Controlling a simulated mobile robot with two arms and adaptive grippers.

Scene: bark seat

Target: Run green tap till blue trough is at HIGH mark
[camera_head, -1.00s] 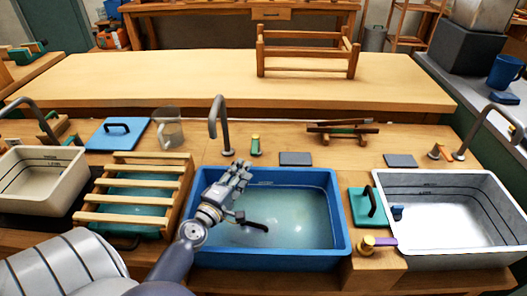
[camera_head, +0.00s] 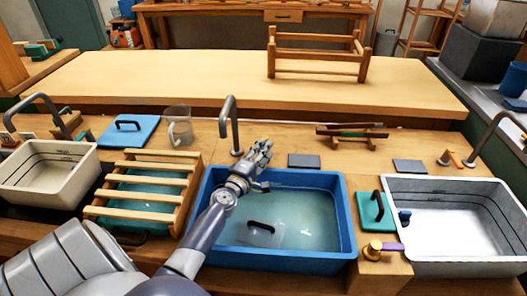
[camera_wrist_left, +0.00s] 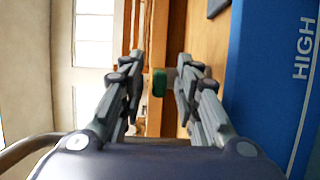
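The blue trough (camera_head: 352,215) holds water, and a clear vessel with a black handle (camera_head: 261,226) sits in it. The water level against the marks is not readable in the head view. The word HIGH shows on the blue wall in the left wrist view (camera_wrist_left: 303,48). A grey spout (camera_head: 231,125) stands behind the trough, with no visible stream. My left gripper (camera_head: 263,147) is over the tap handle's spot behind the trough and hides it there. In the left wrist view, the green tap handle (camera_wrist_left: 159,83) lies between the open fingers (camera_wrist_left: 158,75), apparently untouched. My right gripper is not in view.
A slatted rack (camera_head: 150,168) over a teal basin is left of the trough, with a cream trough (camera_head: 45,185) beyond. A white trough (camera_head: 450,265) and yellow-topped knob (camera_head: 374,248) are at right. A clear jug (camera_head: 178,125) stands behind the rack.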

